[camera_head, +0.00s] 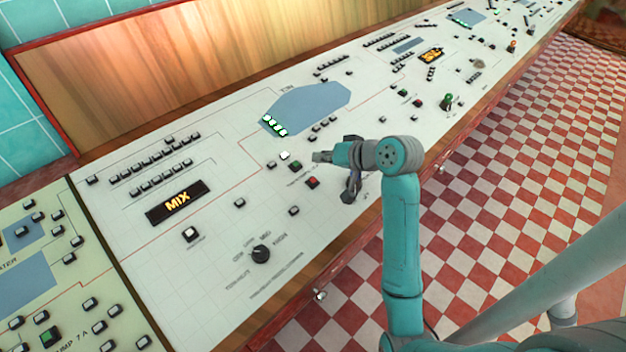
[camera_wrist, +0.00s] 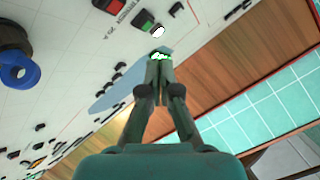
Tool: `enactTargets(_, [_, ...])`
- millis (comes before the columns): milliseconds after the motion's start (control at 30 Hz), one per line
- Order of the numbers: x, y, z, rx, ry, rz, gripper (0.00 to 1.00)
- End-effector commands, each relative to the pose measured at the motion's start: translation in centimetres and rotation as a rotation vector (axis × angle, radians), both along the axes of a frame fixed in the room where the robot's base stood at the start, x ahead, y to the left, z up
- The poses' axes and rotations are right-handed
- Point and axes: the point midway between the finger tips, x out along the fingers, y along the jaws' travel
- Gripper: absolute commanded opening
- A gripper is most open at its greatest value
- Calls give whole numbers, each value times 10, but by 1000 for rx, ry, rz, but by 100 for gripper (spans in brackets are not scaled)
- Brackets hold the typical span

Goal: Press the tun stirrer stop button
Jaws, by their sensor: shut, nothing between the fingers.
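A red button (camera_head: 312,182) sits on the pale control panel (camera_head: 225,268), just left of my arm. It also shows, partly cut off, at the top of the wrist view (camera_wrist: 105,4). A green button (camera_head: 295,167) and a lit white button (camera_head: 285,155) stand beside it in a row; the wrist view shows the same green (camera_wrist: 143,20) and white (camera_wrist: 158,31) buttons. The small labels are too blurred to read for sure. My gripper (camera_head: 317,157) is shut and empty above the panel, pointing left, near the green button. In the wrist view its closed fingertips (camera_wrist: 159,63) appear apart from the red button.
A blue display (camera_head: 315,103) with lit green indicators (camera_head: 273,126) lies behind the buttons. A black rotary knob (camera_head: 260,254) and an orange MIX display (camera_head: 177,203) are to the left. A wooden backboard (camera_head: 190,50) rises along the panel's far edge.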

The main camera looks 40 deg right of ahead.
Motion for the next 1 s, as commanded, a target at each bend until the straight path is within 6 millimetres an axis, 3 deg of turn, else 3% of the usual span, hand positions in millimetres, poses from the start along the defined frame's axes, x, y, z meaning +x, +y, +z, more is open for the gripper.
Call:
enactTargets(200, [5,0,-29,2,3,0,0])
enactTargets(500, [12,0,-58,1,1,0,0])
enactTargets(1000, [13,0,-66,0,0,0,0])
